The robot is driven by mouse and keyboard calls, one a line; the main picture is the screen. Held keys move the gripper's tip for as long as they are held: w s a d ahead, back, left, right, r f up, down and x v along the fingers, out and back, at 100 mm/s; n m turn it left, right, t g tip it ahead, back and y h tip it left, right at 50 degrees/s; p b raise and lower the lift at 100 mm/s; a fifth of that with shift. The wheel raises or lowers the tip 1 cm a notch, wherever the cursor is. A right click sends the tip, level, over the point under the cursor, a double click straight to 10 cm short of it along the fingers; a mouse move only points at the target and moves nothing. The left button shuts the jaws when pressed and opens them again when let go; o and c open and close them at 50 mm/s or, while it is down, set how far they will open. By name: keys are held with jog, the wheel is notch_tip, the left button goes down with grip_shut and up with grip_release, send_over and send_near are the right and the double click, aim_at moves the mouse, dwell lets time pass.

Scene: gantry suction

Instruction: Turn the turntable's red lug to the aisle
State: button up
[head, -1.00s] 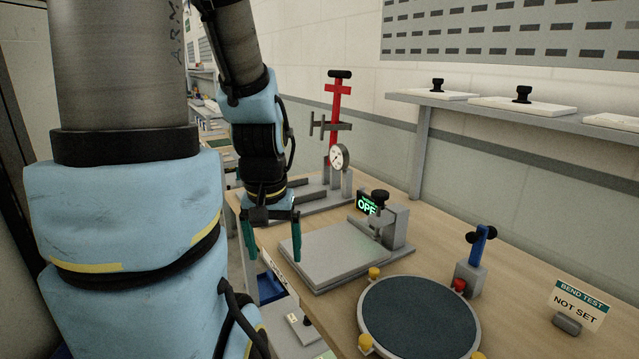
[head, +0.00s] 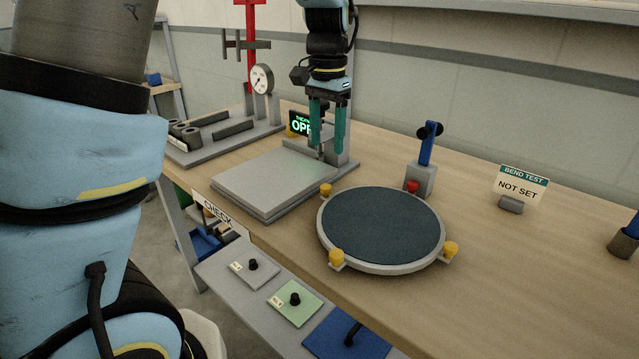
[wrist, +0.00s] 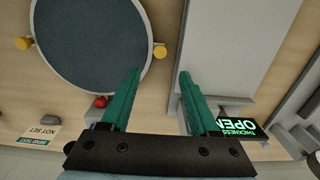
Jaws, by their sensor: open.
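The turntable (head: 380,228) is a round dark disc with a pale rim on the wooden bench. Its red lug (head: 412,187) is at the back edge, in front of a grey block with a blue lever. Yellow lugs show at its left back (head: 326,190), left front (head: 337,258) and right (head: 450,249). My gripper (head: 327,150) points down with green fingers apart and empty, behind and left of the turntable, near the thickness gauge. In the wrist view the red lug (wrist: 100,102) lies left of the fingers, with the turntable (wrist: 90,40) partly cut off.
The thickness gauge (head: 300,124) reads OPE, partly hidden by my gripper; its flat plate (head: 270,180) lies left of the turntable. The blue lever (head: 428,145) stands behind the red lug. A BEND TEST sign (head: 522,185) says NOT SET.

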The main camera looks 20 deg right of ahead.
aim_at(326, 186)
notch_tip(326, 186, down, 10)
jog(key=shift+f+p, duration=0.2)
jog(key=shift+p, duration=0.55)
grip_shut()
dwell(1.1)
